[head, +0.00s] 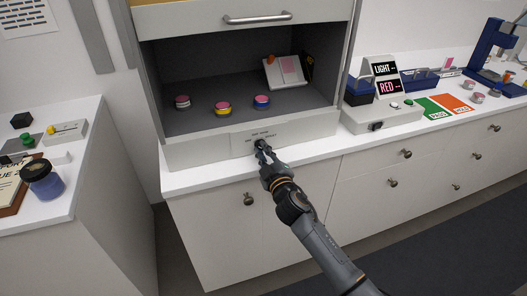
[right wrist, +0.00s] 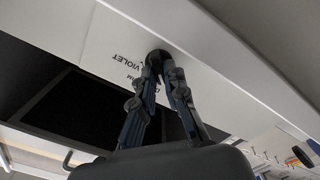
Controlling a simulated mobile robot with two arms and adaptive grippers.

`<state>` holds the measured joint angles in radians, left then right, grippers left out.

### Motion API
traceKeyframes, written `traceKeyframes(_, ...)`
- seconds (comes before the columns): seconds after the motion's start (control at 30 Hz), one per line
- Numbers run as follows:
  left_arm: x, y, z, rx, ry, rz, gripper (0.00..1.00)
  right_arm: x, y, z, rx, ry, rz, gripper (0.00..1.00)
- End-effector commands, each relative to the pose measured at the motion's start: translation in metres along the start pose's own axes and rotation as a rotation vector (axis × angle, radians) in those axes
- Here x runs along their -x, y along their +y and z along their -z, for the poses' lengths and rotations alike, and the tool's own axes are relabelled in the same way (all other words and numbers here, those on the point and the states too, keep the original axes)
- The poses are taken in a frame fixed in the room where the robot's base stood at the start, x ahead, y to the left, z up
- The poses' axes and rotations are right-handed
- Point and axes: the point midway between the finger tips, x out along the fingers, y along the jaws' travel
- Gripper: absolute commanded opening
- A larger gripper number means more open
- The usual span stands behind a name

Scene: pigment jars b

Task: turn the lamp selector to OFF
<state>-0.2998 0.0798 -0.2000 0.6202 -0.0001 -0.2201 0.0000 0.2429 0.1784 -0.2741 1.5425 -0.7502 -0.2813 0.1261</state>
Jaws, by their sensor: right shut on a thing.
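The lamp selector is a small dark knob on the pale front panel (head: 210,150) of the viewing booth. My right gripper (head: 263,152) is at the panel with its fingers shut on the knob. In the right wrist view the dark lamp selector (right wrist: 158,54) shows between the fingertips of my right gripper (right wrist: 164,72). The word VIOLET is readable beside it in that view; other lettering is partly covered by the fingers. The knob's pointer is hidden, so I cannot tell its setting. My left gripper is not in view.
Three coloured-top jars, the yellow one (head: 223,108) among them, stand inside the booth with a tilted sample card (head: 284,72). A control box (head: 381,117) with LIGHT and RED displays stands right of the booth. A blue jar (head: 42,182) stands on the left counter.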

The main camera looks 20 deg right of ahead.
Motion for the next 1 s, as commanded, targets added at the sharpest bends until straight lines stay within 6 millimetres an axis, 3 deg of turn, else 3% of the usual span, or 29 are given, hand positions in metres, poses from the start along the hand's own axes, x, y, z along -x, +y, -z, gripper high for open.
traceKeyframes(0.4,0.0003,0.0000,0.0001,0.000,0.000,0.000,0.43,0.0000,-0.0012,-0.0006,0.195,-0.001,0.001,0.00)
traceKeyframes(0.93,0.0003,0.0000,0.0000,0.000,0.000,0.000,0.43,0.0001,-0.0015,-0.0006,0.225,-0.001,0.001,0.00)
traceKeyframes(1.0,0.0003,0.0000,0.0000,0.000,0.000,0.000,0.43,0.0001,-0.0016,-0.0006,0.224,-0.001,0.001,0.22)
